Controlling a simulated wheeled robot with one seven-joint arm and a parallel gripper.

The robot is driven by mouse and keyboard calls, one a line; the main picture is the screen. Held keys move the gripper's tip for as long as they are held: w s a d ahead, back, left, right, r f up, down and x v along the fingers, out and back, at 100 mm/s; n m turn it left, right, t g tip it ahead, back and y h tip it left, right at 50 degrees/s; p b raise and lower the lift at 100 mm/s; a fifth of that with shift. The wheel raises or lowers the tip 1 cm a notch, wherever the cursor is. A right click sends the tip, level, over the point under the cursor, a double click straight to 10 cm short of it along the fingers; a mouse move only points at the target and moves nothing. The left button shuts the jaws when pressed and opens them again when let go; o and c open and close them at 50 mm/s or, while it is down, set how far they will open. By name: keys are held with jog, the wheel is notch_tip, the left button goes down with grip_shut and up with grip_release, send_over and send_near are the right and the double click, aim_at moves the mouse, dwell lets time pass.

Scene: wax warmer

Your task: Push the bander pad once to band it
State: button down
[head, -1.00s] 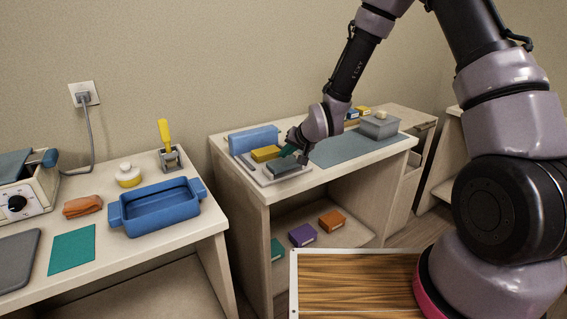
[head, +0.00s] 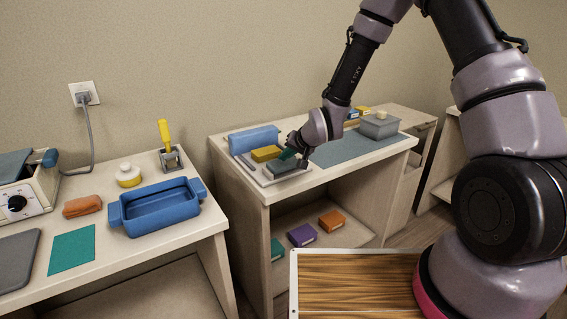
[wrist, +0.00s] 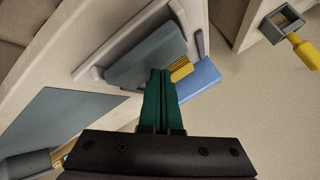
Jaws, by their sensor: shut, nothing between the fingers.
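The bander pad, a dark grey-blue slab (head: 289,168), sits on a light grey tray-like base (head: 264,179) at the front left of the middle table. In the wrist view the pad (wrist: 146,56) lies just beyond my fingertips. My gripper (head: 286,155) has green fingers, pressed together with nothing between them. The fingertips (wrist: 160,72) are over the pad's edge beside the yellow block; I cannot tell whether they touch the pad. A yellow block (head: 266,153) stands just behind the pad. Part of the pad's back edge is hidden by my gripper.
A blue box (head: 253,139) stands behind the base. A grey-green mat (head: 345,148) and a grey box (head: 379,126) are to the right. The left table holds a blue tray (head: 160,226), close to a gap between the tables.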

aim_at(285, 163)
jog(key=shift+f, duration=0.6)
dwell(0.4)
jog(key=shift+r, duration=1.25)
jog(key=shift+r, duration=2.5)
